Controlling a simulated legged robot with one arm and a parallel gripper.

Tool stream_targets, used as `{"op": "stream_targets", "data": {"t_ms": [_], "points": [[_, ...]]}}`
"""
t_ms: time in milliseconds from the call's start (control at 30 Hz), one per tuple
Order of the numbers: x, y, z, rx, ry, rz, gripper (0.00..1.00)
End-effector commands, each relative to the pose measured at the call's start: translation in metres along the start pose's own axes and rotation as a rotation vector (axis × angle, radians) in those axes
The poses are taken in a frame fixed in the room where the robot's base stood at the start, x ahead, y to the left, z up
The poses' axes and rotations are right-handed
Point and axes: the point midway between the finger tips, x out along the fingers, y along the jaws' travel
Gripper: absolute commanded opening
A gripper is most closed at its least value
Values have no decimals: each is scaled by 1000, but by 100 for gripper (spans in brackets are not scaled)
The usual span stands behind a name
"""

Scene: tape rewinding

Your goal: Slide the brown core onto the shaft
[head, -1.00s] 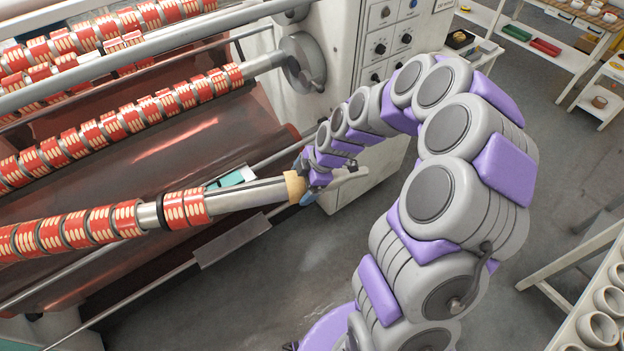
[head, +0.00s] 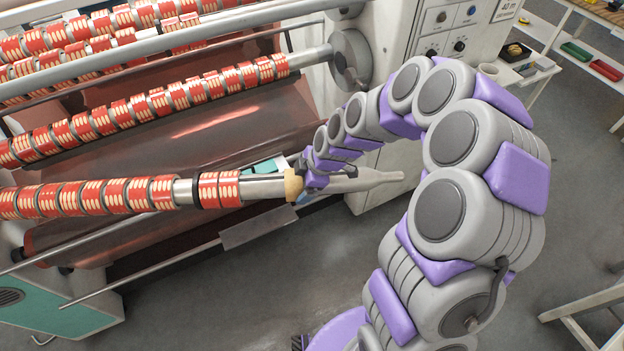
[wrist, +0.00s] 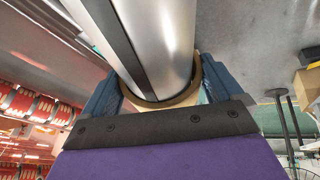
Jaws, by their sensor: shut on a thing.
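The brown core (head: 293,185) is a short tan ring around the lower shaft (head: 262,188). The shaft's bare tapered end (head: 375,178) sticks out to the right of it. My gripper (head: 300,184) is shut on the core. In the wrist view, the core's rim (wrist: 168,103) circles the silver shaft (wrist: 160,40), and the blue fingers of my gripper (wrist: 157,85) grip it from both sides. A pair of red-and-cream tape rolls (head: 220,190) sits left of the core, with bare shaft between.
Several more tape rolls (head: 90,197) fill the shaft farther left. A parallel upper shaft (head: 160,103) also carries rolls. The machine's control cabinet (head: 400,40) stands behind my arm. A shelf (head: 570,60) is at the upper right. Open floor lies below.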

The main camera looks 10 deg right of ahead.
Motion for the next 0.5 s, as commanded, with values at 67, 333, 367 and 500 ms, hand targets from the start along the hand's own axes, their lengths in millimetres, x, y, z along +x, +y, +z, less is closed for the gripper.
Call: {"op": "stream_targets", "data": {"t_ms": [67, 333, 367, 500], "points": [[3, 0, -8, -2, 0, -2, 63], [13, -1, -30, -3, 0, -2, 63], [14, -1, -33, -2, 0, -3, 63], [18, -1, -44, -3, 0, -3, 63]]}}
